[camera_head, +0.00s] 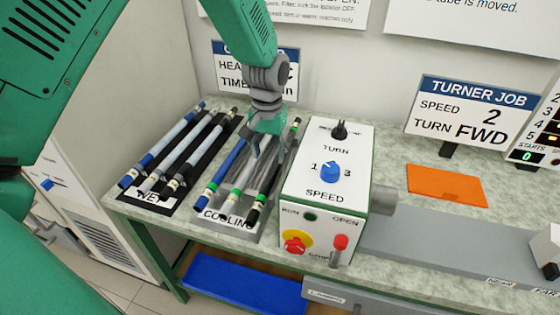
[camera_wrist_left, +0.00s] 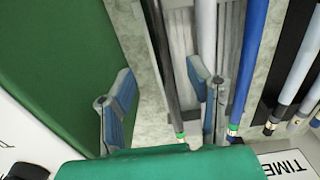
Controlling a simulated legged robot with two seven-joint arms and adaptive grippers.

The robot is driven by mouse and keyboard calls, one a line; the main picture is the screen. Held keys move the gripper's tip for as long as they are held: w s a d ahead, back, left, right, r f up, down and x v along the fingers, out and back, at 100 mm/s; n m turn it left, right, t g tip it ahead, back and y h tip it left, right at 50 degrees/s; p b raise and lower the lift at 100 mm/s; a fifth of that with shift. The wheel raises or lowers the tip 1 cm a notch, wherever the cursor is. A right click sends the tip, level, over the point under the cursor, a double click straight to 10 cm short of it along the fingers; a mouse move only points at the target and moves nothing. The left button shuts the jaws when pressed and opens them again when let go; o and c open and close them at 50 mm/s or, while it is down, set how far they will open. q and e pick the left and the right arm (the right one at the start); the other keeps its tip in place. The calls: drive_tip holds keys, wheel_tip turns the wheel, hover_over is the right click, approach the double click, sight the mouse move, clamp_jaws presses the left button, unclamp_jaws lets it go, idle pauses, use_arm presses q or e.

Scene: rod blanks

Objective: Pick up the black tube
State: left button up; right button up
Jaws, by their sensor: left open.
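The black tube (camera_head: 266,187) lies in the cooling rack (camera_head: 257,226), on the side nearest the white control box, with coloured bands near its ends. A blue tube (camera_head: 226,167) and a pale grey tube (camera_head: 240,184) lie beside it. My left gripper (camera_head: 268,150) is above this rack, pointing down with its fingers spread. In the left wrist view my left gripper (camera_wrist_left: 160,88) is open and empty. The black tube (camera_wrist_left: 165,70) runs between its two fingers there, and the pale tube (camera_wrist_left: 206,30) passes behind one finger. My right gripper is out of view.
The wet rack (camera_head: 153,199) with several tubes stands to the left. The control box (camera_head: 322,205) with knobs and buttons stands close on the right. An orange mat (camera_head: 446,185) lies further right, on open bench. A blue bin (camera_head: 245,285) sits below the bench.

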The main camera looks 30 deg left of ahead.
sight(270, 176)
use_arm(q)
drive_tip(key=f, duration=0.4)
drive_tip(key=shift+w, duration=0.25)
drive_tip(key=shift+s+f, duration=0.1)
drive_tip(key=shift+f, duration=0.4)
wheel_tip(270, 176, down, 4)
drive_tip(key=shift+a+f, duration=0.1)
clamp_jaws()
